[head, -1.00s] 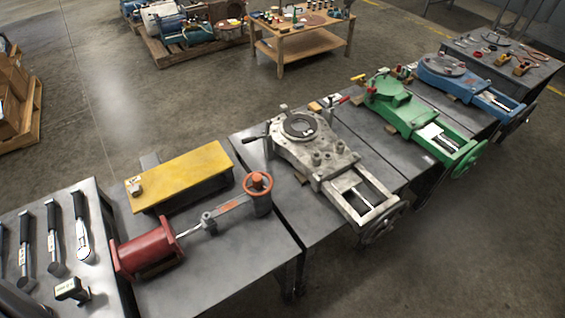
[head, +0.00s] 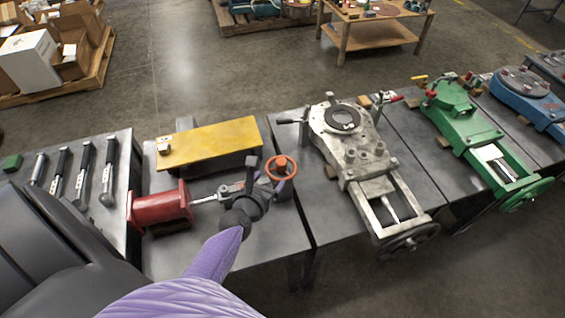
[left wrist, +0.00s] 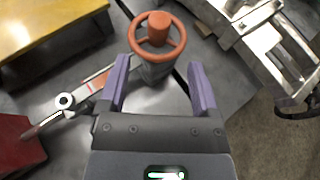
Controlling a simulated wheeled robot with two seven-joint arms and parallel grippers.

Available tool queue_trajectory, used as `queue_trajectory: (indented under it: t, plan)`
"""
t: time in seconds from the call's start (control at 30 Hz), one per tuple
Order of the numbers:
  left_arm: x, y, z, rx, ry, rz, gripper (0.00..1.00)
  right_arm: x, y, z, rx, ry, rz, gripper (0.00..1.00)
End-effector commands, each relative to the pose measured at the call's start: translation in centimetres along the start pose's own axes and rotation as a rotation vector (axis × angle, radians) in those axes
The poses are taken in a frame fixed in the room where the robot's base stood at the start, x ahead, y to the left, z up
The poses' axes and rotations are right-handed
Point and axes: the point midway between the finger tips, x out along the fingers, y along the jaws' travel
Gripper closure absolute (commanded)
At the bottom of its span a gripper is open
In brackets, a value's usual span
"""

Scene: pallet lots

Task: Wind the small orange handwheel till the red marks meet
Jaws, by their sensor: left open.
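The small orange handwheel (head: 281,167), with a round hub, tops a grey post at the right end of a linkage on the near-left table. My left gripper (head: 272,176) is open beside it, with purple fingers. In the left wrist view the handwheel (left wrist: 144,45) lies just beyond and between the two open fingertips (left wrist: 158,62); nothing is between the fingers' inner faces that I can see gripped. A red strip (left wrist: 97,77) shows on the linkage arm; whether it is one of the marks I cannot tell. My right gripper is not in view.
A red cylinder block (head: 160,208) joins the linkage by a rod at left. A yellow plate (head: 208,146) stands behind. A grey machine (head: 350,140) and a green machine (head: 465,115) stand to the right. Several tools lie on the left table (head: 122,150).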

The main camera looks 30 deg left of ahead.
Motion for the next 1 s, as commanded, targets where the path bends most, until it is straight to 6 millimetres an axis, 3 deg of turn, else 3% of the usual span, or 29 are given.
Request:
queue_trajectory:
  t: [0.4,0.57,0.83,1.0]
  plan:
    - [8.5,0.1,-0.2,-0.031,-0.007,0.004,0.20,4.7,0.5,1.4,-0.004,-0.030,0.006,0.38]
    - [9.8,0.1,0.1,-0.030,-0.006,0.003,0.20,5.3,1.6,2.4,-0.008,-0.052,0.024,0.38]
    - [9.9,0.1,0.3,-0.029,-0.006,0.003,0.20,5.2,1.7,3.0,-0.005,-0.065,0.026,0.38]
    - [9.8,0.1,0.3,-0.029,-0.006,0.003,0.54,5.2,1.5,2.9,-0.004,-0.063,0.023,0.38]
